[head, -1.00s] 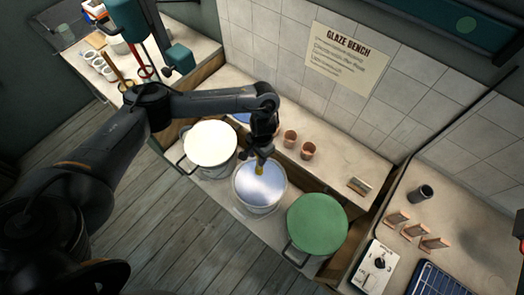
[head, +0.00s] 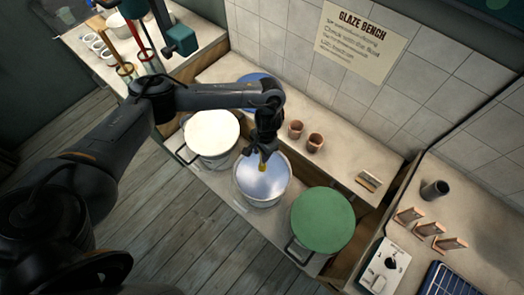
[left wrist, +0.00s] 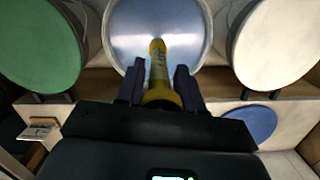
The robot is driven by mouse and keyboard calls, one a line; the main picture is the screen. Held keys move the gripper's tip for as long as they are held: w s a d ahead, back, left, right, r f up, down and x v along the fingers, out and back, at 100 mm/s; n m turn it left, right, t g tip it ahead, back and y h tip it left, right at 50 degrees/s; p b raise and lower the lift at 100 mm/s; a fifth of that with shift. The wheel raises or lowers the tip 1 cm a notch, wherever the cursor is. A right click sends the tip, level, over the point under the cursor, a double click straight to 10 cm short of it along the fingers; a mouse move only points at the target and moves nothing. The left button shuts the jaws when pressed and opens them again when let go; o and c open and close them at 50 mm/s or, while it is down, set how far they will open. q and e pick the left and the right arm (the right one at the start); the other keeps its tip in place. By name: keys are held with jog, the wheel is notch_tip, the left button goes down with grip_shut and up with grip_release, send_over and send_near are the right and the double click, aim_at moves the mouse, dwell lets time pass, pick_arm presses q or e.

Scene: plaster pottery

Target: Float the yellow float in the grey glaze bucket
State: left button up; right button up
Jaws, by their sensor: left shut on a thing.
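The grey glaze bucket (head: 262,190) stands between the white and green buckets, filled with a pale blue-grey liquid. My left gripper (head: 263,158) is over it, pointing down. It is shut on the yellow float (left wrist: 158,75), a slim yellow stick with dark markings. In the left wrist view the float's free end points toward the liquid inside the bucket (left wrist: 114,38), with the gripper fingers (left wrist: 160,88) on either side of its thicker end. I cannot tell whether the float's tip touches the liquid. My right gripper is not in view.
A white bucket (head: 212,132) stands left of the grey one and a green bucket (head: 322,220) right of it. A blue round top (head: 255,84) is behind my arm.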

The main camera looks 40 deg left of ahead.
aim_at(262, 166)
pick_arm(q)
jog(key=shift+f+b, duration=1.5)
jog(key=shift+f, duration=2)
jog(key=shift+f+b, duration=1.35)
jog(key=shift+f, duration=1.5)
